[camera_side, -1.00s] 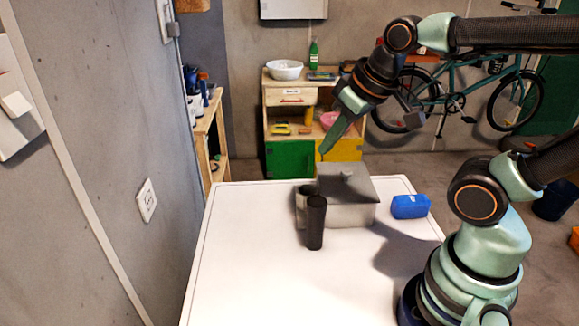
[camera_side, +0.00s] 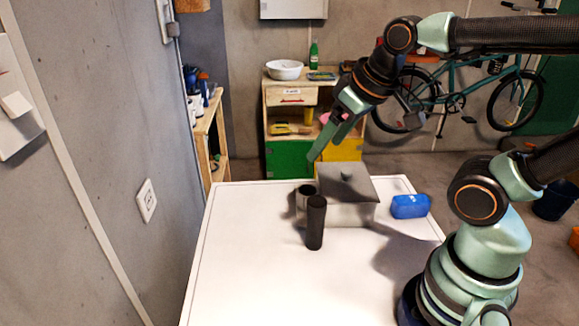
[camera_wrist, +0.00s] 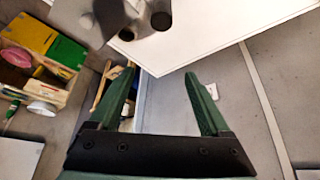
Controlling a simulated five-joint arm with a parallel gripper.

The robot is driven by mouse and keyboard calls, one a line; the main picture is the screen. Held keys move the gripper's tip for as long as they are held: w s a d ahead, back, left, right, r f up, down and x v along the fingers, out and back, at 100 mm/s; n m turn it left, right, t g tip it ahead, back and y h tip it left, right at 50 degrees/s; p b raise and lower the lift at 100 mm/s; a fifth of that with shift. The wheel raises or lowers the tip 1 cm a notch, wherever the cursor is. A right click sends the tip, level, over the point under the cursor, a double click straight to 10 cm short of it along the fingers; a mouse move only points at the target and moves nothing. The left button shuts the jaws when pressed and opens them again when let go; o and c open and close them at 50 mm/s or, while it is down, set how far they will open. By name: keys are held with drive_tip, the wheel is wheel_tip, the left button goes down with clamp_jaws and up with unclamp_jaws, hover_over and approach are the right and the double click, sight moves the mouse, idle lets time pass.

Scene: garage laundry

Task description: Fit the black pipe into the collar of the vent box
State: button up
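The black pipe (camera_side: 316,224) stands upright on the white table, in front of the vent box's collar in the side view. The grey vent box (camera_side: 352,213) has a lid with a small knob. Its round collar (camera_side: 304,203) is on the box's left side, with a dark opening on top and its lower part partly hidden by the pipe. My gripper (camera_side: 314,156) is above and behind the box, apart from box and pipe. In the wrist view its two green fingers (camera_wrist: 158,76) are spread with nothing between them. Box and pipe are cut off at that view's top edge.
A blue pouch-like object (camera_side: 410,206) lies on the table right of the box. The table's front part (camera_side: 265,285) is clear. A wooden cabinet (camera_side: 290,97) with a white bowl (camera_side: 285,69) stands behind the table. A concrete wall is at the left.

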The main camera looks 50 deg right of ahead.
drive_tip(key=n+g, duration=0.4)
drive_tip(key=n, duration=1.3)
hover_over(316, 218)
drive_tip(key=w+d, duration=0.1)
drive_tip(key=f, duration=0.5)
drive_tip(key=shift+d+f, duration=0.2)
drive_tip(key=shift+f, duration=0.05)
drive_tip(key=n, duration=0.2)
drive_tip(key=f+n+g, duration=0.1)
drive_tip(key=f+n, duration=0.1)
drive_tip(key=n, duration=0.1)
drive_tip(key=shift+w+n+g, duration=0.25)
drive_tip(key=shift+n+g, duration=0.05)
drive_tip(key=shift+f, duration=0.25)
drive_tip(key=f, duration=1.1)
drive_tip(key=shift+s+f, duration=0.25)
drive_tip(key=shift+f, duration=0.15)
clamp_jaws()
